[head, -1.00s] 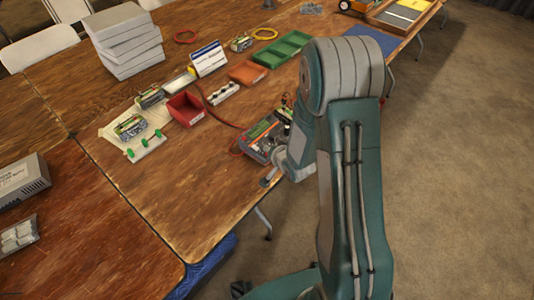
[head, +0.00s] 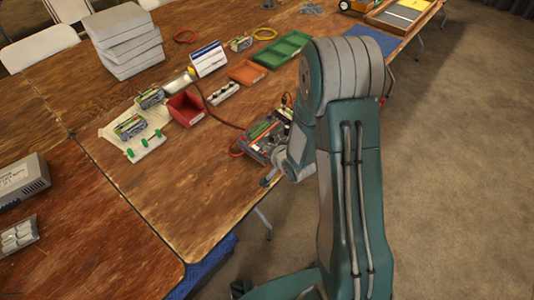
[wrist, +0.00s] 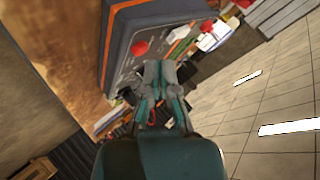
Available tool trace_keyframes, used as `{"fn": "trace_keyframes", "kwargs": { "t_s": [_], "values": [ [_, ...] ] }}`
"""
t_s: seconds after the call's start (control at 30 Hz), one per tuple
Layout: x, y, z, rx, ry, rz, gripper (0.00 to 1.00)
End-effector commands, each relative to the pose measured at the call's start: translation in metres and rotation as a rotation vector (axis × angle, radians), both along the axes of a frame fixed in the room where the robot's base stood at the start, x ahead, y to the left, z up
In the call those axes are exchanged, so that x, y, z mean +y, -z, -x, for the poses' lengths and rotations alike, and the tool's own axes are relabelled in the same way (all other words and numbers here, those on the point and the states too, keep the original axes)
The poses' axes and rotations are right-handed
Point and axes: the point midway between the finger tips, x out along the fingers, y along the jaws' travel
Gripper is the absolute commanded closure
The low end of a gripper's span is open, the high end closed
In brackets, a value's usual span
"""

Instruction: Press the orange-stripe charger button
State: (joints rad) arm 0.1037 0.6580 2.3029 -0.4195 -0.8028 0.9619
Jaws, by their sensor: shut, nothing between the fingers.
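The charger (head: 262,136) is a dark box with orange trim near the table's front edge, partly hidden by my arm in the head view. In the wrist view its grey panel (wrist: 128,62) fills the upper middle. A red button (wrist: 140,47) is left of a white knob (wrist: 178,32), with an orange stripe (wrist: 181,45) by the knob. Another red button (wrist: 207,25) is farther right. My gripper (wrist: 160,72) is shut and empty, its tips overlapping the panel's lower part below the first red button and the knob. Contact cannot be told.
A red bin (head: 185,109), an orange tray (head: 247,73) and a green tray (head: 282,49) stand behind the charger. A green-knobbed board (head: 145,145) lies left. Bare tabletop (head: 200,190) is left of the charger.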

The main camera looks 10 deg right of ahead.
Motion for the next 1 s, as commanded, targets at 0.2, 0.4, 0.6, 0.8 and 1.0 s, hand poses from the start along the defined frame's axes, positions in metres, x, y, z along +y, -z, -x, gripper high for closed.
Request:
{"fn": "trace_keyframes", "kwargs": {
  "t_s": [0.2,0.4,0.6,0.8,1.0],
  "values": [
    [0.0005,0.0062,-0.0005,0.000,0.000,0.000,1.00],
    [0.0005,0.0062,-0.0006,-0.001,-0.001,-0.001,1.00],
    [0.0006,0.0071,-0.0006,0.000,0.000,0.000,1.00],
    [0.0008,0.0093,-0.0008,0.000,0.000,0.000,1.00],
    [0.0011,0.0113,-0.0011,0.001,-0.001,0.000,1.00]
  ]
}}
